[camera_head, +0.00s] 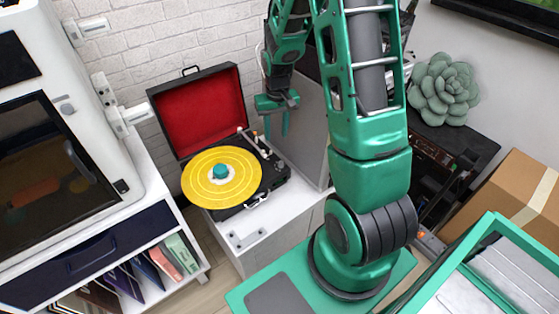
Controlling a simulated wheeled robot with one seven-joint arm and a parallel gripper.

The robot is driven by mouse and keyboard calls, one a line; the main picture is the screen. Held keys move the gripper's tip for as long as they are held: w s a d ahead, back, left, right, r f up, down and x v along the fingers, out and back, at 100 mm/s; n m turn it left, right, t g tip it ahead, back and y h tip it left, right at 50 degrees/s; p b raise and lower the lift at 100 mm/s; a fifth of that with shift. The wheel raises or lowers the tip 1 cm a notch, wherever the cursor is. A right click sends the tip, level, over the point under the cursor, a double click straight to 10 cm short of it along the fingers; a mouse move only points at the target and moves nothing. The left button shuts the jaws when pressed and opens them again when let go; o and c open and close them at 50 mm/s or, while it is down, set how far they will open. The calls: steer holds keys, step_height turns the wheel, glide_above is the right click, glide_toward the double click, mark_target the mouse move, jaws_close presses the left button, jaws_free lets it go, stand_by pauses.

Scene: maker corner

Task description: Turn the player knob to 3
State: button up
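The record player (272,178) is an open black case with a red-lined lid (207,108), standing on a white cabinet. A yellow record (240,184) lies on it, with a teal round piece (221,171) at its centre. The tonearm (254,145) is at the right of the record. I cannot make out a numbered knob or its setting; small details on the deck's right side are too small to read. My green gripper (276,130) points down above the back right of the player, its two fingers apart with nothing visible between them.
The white cabinet top (262,222) has a little free room in front of the player. A white machine (60,130) stands at left. A grey panel (298,130) stands close behind my gripper. A cardboard box (510,205) and a plant (444,88) are at right.

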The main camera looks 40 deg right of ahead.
glide_above(281, 162)
step_height(281, 162, down, 5)
steer(key=shift+m+g, duration=0.3)
step_height(281, 162, down, 11)
steer(key=shift+s+a+r, duration=0.1)
jaws_close()
